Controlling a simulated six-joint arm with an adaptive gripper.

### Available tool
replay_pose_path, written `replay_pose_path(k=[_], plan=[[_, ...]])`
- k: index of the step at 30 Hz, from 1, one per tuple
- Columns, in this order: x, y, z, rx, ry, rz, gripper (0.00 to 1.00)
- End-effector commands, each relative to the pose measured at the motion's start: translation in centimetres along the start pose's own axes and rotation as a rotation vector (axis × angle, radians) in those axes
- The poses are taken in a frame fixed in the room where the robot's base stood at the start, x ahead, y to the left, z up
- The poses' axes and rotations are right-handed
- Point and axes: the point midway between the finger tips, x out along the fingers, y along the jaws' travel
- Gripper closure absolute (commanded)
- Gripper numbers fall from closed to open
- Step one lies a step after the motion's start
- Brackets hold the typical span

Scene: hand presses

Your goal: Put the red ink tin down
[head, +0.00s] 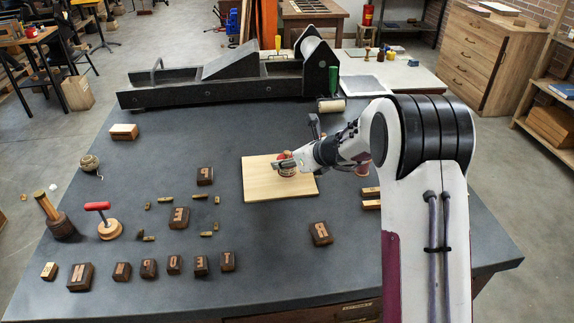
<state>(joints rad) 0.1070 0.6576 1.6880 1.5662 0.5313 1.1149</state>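A small round tin with a red top (287,156), which looks like the red ink tin, is at the middle of a pale wooden board (256,187) on the dark table. My gripper (284,164) reaches in from the right, and its fingers are at the tin and cover part of it. The view is too small to tell whether the fingers grip the tin, or whether the tin rests on the board or hangs just above it. My arm fills the right side of the head view.
A dark proof press (215,80) stands along the back. Wooden type blocks (180,217) and small brass pieces lie at left and front. A red-handled tool (107,220) and a mallet (53,215) stand at left. A dark reddish thing (363,170) is partly hidden behind my arm.

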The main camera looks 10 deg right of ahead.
Motion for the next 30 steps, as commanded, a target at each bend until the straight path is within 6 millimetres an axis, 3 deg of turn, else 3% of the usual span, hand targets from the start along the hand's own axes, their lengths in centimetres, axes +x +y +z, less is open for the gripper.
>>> replay_pose_path(k=[6, 21, 22, 23, 24, 30], plan=[[1.0, 0.0, -1.3, 0.001, -0.001, 0.0, 0.92], [1.3, 0.0, -1.6, 0.0, -0.001, 0.0, 0.92], [1.3, 0.0, -1.7, 0.0, 0.0, 0.0, 0.58], [1.3, 0.0, -1.7, 0.0, 0.0, 0.0, 0.5], [1.3, 0.0, -1.7, 0.0, 0.0, 0.0, 0.46], [1.3, 0.0, -1.6, 0.0, 0.0, 0.0, 0.46]])
